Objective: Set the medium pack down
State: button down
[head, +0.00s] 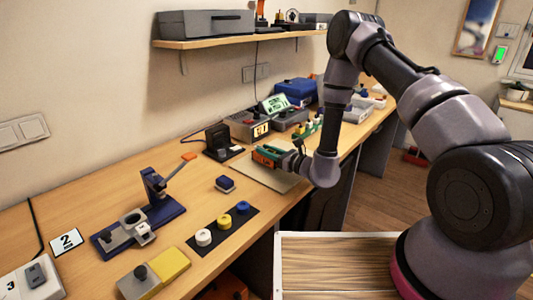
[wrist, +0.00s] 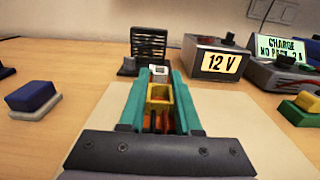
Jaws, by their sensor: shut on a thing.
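My gripper (head: 272,156) is over the tan mat (head: 285,184) on the bench, with its green fingers level and pointing away from my arm. In the wrist view my gripper (wrist: 160,92) is shut on a small yellow and orange thing (wrist: 160,93), which I take to be the medium pack. Only its top and near end show between the fingers; its underside is hidden. I cannot tell whether it touches the mat. A small pale block (wrist: 159,73) shows just beyond the fingertips.
A black slotted stand (head: 218,142) is just beyond the mat, near the 12 V box (head: 250,125). A blue-topped block (head: 225,183) lies left of the mat. A dark strip (head: 213,240) with white, yellow and blue round pieces is nearer. The mat's near part is clear.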

jog(key=shift+f, duration=0.4)
jog(key=c, duration=0.6)
grip_release()
jog(key=shift+f, duration=0.15)
